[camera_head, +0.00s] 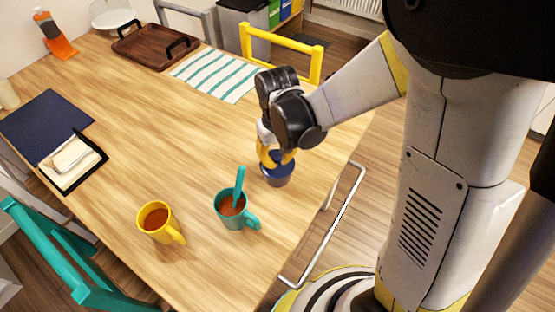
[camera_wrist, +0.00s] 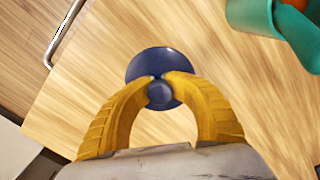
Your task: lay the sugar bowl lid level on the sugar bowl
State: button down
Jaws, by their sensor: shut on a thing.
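My gripper (camera_head: 274,157) has its yellow fingers closed just above the sugar bowl (camera_head: 277,176), a small blue-grey bowl near the table's right edge. In the wrist view my gripper (camera_wrist: 160,88) is shut on the round knob of the dark blue sugar bowl lid (camera_wrist: 152,62). The lid looks round and roughly level from above. It covers the bowl in the wrist view, so the bowl is hidden there. In the head view the fingers hide much of the lid, and I cannot tell whether it touches the bowl's rim.
A teal mug (camera_head: 232,211) with a spoon stands close to the bowl, front left. It also shows in the wrist view (camera_wrist: 262,14). A yellow mug (camera_head: 157,220) stands further left. A rail (camera_head: 325,238) runs along the table's right edge. The table's middle is clear.

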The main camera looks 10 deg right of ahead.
jog(key=c, duration=1.2)
grip_release()
jog(key=o, duration=0.4)
jog(key=shift+r+p, duration=2.75)
jog(key=shift+r, duration=0.8)
jog(key=shift+f, duration=0.1)
